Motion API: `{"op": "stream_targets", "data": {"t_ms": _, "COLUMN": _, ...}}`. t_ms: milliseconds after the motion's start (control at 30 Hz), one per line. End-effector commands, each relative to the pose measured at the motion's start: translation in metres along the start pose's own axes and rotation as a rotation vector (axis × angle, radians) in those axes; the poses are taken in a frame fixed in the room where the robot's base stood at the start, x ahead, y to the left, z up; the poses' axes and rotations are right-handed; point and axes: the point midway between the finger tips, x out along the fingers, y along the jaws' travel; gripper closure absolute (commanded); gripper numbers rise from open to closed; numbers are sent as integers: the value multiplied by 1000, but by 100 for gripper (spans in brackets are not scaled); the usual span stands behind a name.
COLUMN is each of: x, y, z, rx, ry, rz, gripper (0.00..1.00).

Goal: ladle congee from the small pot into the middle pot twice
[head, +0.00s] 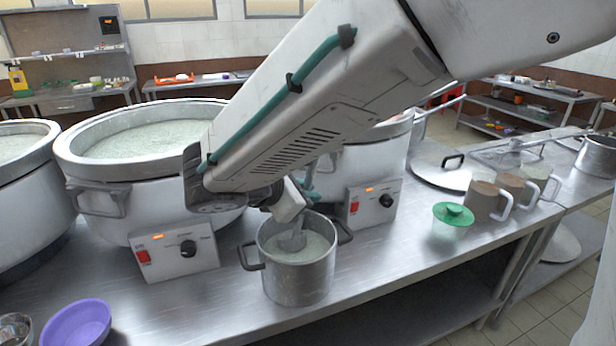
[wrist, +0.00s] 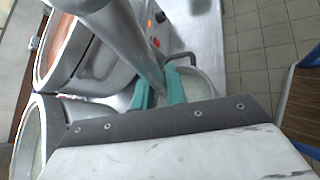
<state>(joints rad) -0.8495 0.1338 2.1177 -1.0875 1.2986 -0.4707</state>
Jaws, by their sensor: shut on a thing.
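The small pot (head: 297,278), a steel pot with two dark handles and pale congee, stands at the front of the steel counter. My gripper (head: 305,190) is just above it. Its teal fingers (wrist: 160,88) are shut on the grey ladle handle (wrist: 115,35) in the wrist view. The lower part of the ladle (head: 293,240) reaches down into the small pot; its bowl is hidden. The middle pot (head: 75,165), large, white and full of pale congee with green flecks, is behind and to the left. The small pot is partly seen in the wrist view (wrist: 200,88).
Another large pot (head: 15,185) is at the left edge; a third (head: 375,165) is partly behind my arm. A purple bowl (head: 78,322) lies front left. A green-lidded bowl (head: 453,218), mugs (head: 485,200) and a large lid (head: 440,172) are on the right.

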Motion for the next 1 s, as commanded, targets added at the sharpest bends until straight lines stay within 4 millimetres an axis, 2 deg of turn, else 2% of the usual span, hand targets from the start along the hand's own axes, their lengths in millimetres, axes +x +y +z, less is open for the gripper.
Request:
{"op": "stream_targets", "data": {"t_ms": 133, "x": 12, "y": -10, "z": -19, "rx": -3, "ry": -1, "rz": 1, "gripper": 100}}
{"op": "stream_targets", "data": {"t_ms": 400, "x": 12, "y": -52, "z": -33, "rx": 139, "ry": -39, "rz": 120, "gripper": 100}}
{"op": "stream_targets", "data": {"t_ms": 633, "x": 12, "y": -82, "z": -43, "rx": 244, "ry": -67, "rz": 203, "gripper": 100}}
{"op": "stream_targets", "data": {"t_ms": 800, "x": 13, "y": -93, "z": -48, "rx": 290, "ry": -78, "rz": 238, "gripper": 100}}
{"op": "stream_targets", "data": {"t_ms": 1000, "x": 13, "y": -97, "z": -48, "rx": 308, "ry": -81, "rz": 250, "gripper": 100}}
